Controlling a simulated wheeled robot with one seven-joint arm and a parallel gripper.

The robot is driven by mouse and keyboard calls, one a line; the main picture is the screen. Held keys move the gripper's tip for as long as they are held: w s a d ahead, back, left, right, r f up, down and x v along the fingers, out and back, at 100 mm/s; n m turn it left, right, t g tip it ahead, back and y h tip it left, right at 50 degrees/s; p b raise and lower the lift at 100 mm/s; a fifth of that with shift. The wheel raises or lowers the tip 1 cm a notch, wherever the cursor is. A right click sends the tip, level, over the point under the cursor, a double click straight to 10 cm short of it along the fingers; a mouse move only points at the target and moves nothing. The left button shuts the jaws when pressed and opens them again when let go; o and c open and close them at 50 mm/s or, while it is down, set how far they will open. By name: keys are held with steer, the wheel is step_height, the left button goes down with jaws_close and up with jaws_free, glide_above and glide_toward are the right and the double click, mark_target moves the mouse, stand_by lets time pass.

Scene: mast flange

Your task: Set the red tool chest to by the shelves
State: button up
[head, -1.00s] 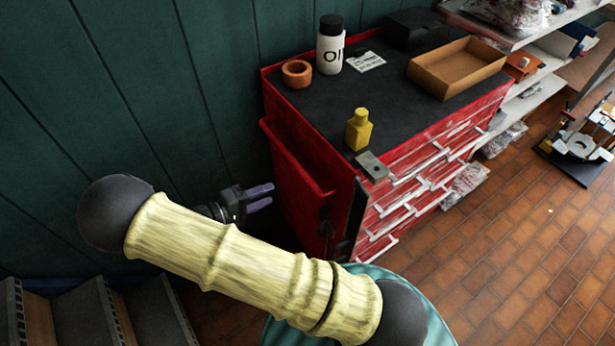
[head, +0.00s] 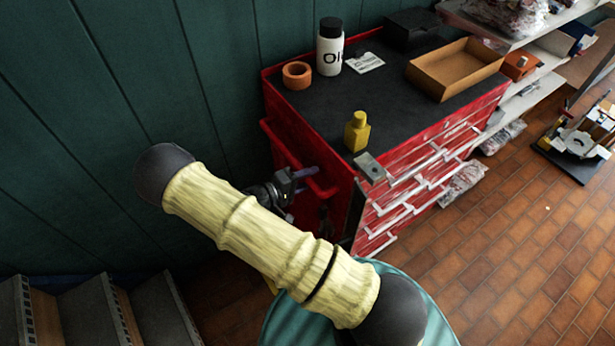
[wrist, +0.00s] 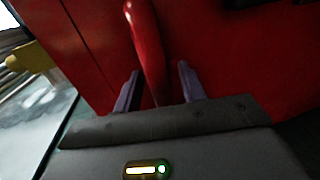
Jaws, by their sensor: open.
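The red tool chest (head: 437,171) stands against the green wall, with a black top and several drawers with pale handles on its front. A red bar handle (head: 325,191) runs along its left side. My gripper (head: 308,178) is at that side handle, its purple fingers pointing at the chest. In the wrist view the open fingers (wrist: 160,85) stand on either side of the red handle (wrist: 148,45), with a gap to each finger. Whether either finger touches the handle I cannot tell.
On the chest top are an oil bottle (head: 330,48), an orange ring (head: 297,75), a yellow bottle (head: 357,131) and a cardboard tray (head: 455,68). Shelves (head: 528,95) stand to the right. The brick floor (head: 510,225) in front is clear. Steps (head: 90,310) lie at lower left.

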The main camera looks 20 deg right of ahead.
jaws_close()
steer(key=shift+d, duration=0.15)
